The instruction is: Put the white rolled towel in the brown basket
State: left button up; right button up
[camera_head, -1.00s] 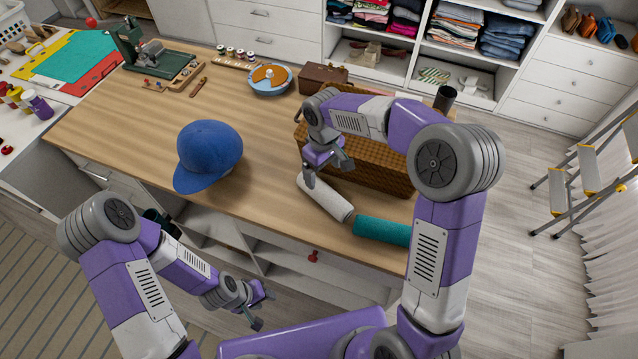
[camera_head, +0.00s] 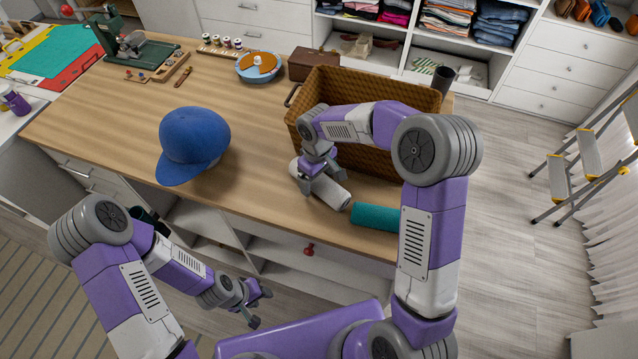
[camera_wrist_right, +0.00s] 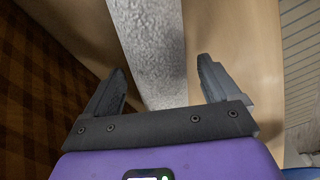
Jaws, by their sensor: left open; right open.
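The white rolled towel (camera_head: 331,191) lies on the wooden table near its front edge, in front of the brown basket (camera_head: 310,95). The basket is woven, open at the top and looks empty where I can see in. My right gripper (camera_head: 316,186) is at the towel, its fingers open. In the right wrist view the towel (camera_wrist_right: 150,50) runs between the two fingertips of the gripper (camera_wrist_right: 157,88), and the basket wall (camera_wrist_right: 40,80) is at the left. My left gripper (camera_head: 258,305) is open and empty, in front of the table and below its top.
A teal roll (camera_head: 375,217) lies just right of the white towel. A blue cap (camera_head: 193,143) sits to the left on the table (camera_head: 110,120). A brown box (camera_head: 313,64) and a black cup (camera_head: 443,80) stand near the basket. Bare tabletop lies between cap and basket.

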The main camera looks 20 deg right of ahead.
jog(key=shift+f, duration=0.25)
jog(key=shift+r, duration=0.1)
jog(key=c, duration=1.3)
